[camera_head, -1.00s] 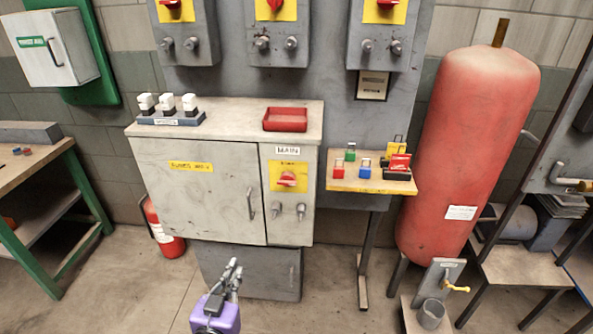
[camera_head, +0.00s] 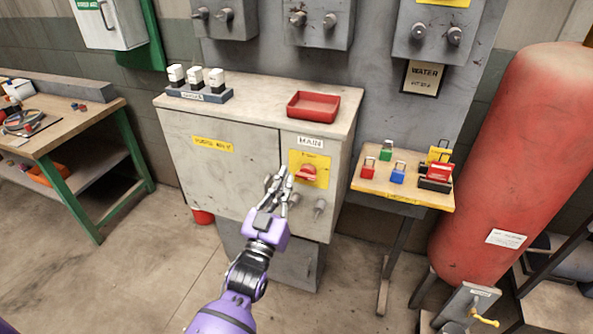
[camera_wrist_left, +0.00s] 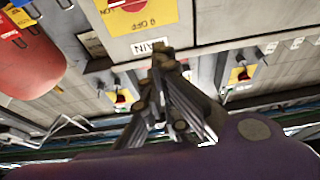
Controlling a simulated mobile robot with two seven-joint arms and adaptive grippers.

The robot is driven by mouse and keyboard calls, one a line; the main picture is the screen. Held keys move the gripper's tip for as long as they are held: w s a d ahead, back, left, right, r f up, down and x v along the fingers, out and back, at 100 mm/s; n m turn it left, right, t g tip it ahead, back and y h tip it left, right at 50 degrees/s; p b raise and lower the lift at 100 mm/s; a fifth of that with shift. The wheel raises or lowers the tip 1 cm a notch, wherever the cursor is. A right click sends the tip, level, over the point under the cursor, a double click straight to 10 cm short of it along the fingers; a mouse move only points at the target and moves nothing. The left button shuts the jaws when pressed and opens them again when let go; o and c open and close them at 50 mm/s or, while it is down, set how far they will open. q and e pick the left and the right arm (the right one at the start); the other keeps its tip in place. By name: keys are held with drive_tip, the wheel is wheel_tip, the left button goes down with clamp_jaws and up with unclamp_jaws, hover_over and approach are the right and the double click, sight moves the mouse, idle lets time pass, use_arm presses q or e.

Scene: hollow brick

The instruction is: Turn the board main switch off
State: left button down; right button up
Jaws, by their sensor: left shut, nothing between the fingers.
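The board main switch (camera_head: 308,173) is a red knob on a yellow plate, under a MAIN label (camera_head: 311,142) on the right door of the grey cabinet. My left gripper (camera_head: 281,173) is shut and empty, in front of the cabinet, and appears just left of the knob. Contact with it cannot be told. In the left wrist view the fingertips (camera_wrist_left: 160,58) overlap the lower edge of the MAIN label (camera_wrist_left: 150,46). The red knob (camera_wrist_left: 124,4) shows at the top edge, cut off, beside upside-down "0 OFF" lettering. My right gripper is not in view.
A red tray (camera_head: 330,105) and a block with white-topped pieces (camera_head: 200,93) are on the cabinet top. A small wooden shelf (camera_head: 400,189) with coloured padlocks stands to the right. Round metal fittings (camera_head: 320,208) stick out below the switch plate.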

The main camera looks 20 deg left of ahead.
use_arm(q)
wheel_tip(320, 180, up, 2)
drive_tip(key=p, duration=0.1)
hover_over(307, 174)
drive_tip(key=s+a, duration=0.2)
drive_tip(key=s, duration=0.1)
drive_tip(key=f, duration=0.3)
drive_tip(key=shift+s+f, duration=0.35)
drive_tip(key=shift+f, duration=0.05)
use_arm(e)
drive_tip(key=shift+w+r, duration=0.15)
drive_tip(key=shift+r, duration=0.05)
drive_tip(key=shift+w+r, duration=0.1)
